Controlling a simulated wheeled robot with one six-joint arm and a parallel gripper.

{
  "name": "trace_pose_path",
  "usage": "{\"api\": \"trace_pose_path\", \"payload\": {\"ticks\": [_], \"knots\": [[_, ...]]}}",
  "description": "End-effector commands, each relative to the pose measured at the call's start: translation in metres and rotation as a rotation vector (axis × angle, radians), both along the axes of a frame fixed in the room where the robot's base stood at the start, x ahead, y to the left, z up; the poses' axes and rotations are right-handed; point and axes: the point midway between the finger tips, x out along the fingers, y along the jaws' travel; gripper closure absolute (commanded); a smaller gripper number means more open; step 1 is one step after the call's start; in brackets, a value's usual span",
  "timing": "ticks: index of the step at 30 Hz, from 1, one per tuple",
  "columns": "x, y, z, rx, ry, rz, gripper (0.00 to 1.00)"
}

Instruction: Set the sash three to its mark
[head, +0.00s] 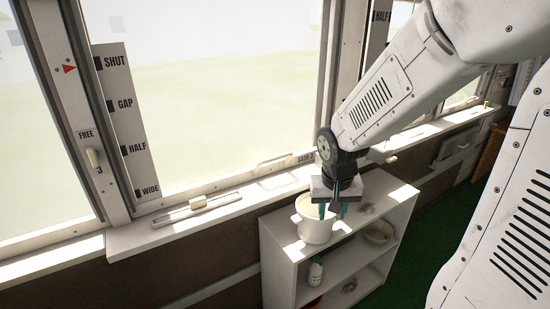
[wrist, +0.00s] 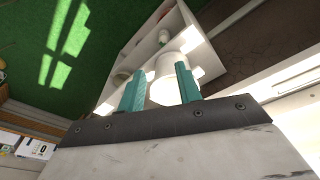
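The window sash (head: 225,180) has a pale bottom rail with a cream handle (head: 272,163); a small label on the rail starts with "SASH", its number unclear. Left of the glass is a grey scale board (head: 128,125) reading SHUT, GAP, HALF, WIDE from top to bottom. A red arrow (head: 68,68) on the post points right, near the SHUT level. A latch lever (head: 92,156) below a FREE label has a 3 under it. My gripper (head: 333,209) is open over the low shelf, right of the handle. Its teal fingers also show in the wrist view (wrist: 160,90).
A white pot (head: 314,228) stands on the white shelf (head: 278,252), close by my fingertips; contact is unclear. A bottle (head: 315,272) and a bowl (head: 378,233) are on lower shelves. A bar with a cream block (head: 197,203) lies on the sill. Green floor (head: 415,235) is clear at right.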

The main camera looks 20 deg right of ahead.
Motion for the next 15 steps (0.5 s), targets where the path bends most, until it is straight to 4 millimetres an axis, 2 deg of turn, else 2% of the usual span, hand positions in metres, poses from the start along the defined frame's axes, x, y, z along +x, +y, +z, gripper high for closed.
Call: {"api": "trace_pose_path", "payload": {"ticks": [1, 3, 6, 9, 12, 15], "knots": [[0.021, -0.009, -0.02, 0.003, -0.052, -0.058, 0.66], [0.053, -0.019, -0.041, 0.019, -0.158, -0.143, 0.66], [0.098, -0.028, -0.067, 0.08, -0.333, -0.271, 0.66], [0.139, -0.03, -0.083, 0.192, -0.514, -0.386, 0.66], [0.176, -0.026, -0.085, 0.354, -0.694, -0.494, 0.66], [0.204, -0.016, -0.069, 0.546, -0.85, -0.575, 0.66]]}}
